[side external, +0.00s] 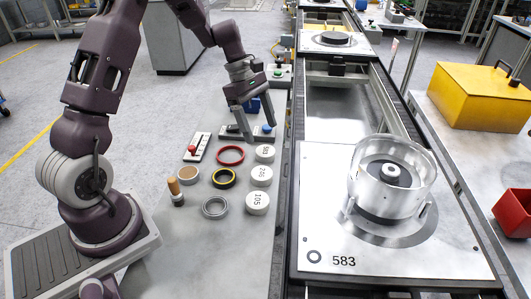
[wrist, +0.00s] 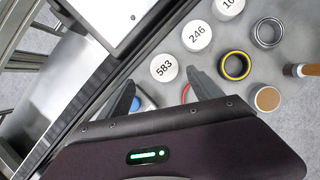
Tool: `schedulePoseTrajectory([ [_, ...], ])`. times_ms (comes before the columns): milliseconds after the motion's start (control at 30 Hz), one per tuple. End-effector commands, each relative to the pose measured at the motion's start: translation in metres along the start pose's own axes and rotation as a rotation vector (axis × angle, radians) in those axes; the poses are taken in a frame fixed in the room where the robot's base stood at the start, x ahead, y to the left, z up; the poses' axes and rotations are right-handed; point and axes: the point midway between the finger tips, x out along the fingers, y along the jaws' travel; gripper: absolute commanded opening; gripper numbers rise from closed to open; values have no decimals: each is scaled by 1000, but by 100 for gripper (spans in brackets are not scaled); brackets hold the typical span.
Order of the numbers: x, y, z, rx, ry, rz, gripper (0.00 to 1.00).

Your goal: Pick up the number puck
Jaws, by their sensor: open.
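Three white number pucks stand in a column on the grey table. In the wrist view they read 583 (wrist: 164,68), 246 (wrist: 196,35) and a partly cut-off number starting with 10 (wrist: 228,7). In the side view the nearest puck reads 105 (side external: 257,202), the middle puck (side external: 261,176) lies behind it, and the far puck (side external: 265,153) is closest to my gripper (side external: 257,130). My gripper is open and empty, above the table beyond the far puck. In the wrist view the 583 puck shows just past the gap between the fingertips (wrist: 160,79).
A blue knob (wrist: 143,103) is beneath my gripper. A conveyor pallet marked 583 (side external: 322,235) carries a clear cylinder (side external: 407,165).

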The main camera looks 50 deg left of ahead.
Motion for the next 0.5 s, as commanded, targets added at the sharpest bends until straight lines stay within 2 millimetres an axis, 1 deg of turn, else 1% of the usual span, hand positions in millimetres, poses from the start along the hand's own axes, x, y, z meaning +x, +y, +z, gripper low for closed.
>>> schedulePoseTrajectory([
  [233,43,-9,0,4,0,-6,74],
  [300,54,-8,0,6,-1,-5,74],
  [400,62,-8,0,6,1,-3,74],
  [500,62,-8,0,8,2,-2,74],
])
